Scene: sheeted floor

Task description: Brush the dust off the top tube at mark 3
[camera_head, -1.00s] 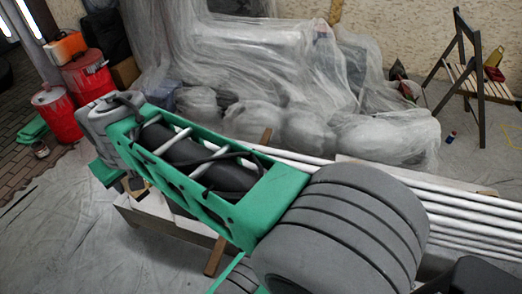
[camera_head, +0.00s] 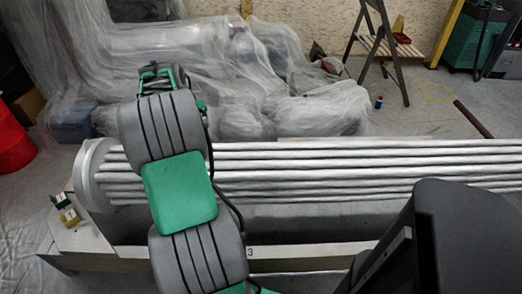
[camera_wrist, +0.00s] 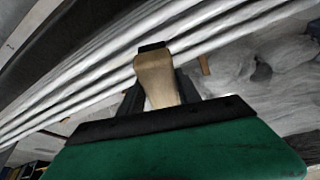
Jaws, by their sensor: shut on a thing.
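A bundle of long pale tubes (camera_head: 370,165) runs across the middle of the head view from a round grey end plate (camera_head: 92,172). A mark "3" (camera_head: 250,253) shows on the pale front beam below, just right of my arm. My gripper (camera_head: 163,76) is beyond the bundle, at the far end of my arm. In the wrist view my gripper (camera_wrist: 158,88) is shut on a pale wooden handle (camera_wrist: 156,75), likely the brush's, with a dark end. The tubes (camera_wrist: 60,105) slant behind it. Bristles and dust cannot be made out. My arm hides part of the bundle.
Clear plastic sheeting (camera_head: 290,75) covers bulky things behind the tubes. A folding wooden chair (camera_head: 385,40) stands at the back right. Small green and yellow items (camera_head: 66,208) lie on the stand's left end. A red container (camera_head: 12,140) is at the left edge.

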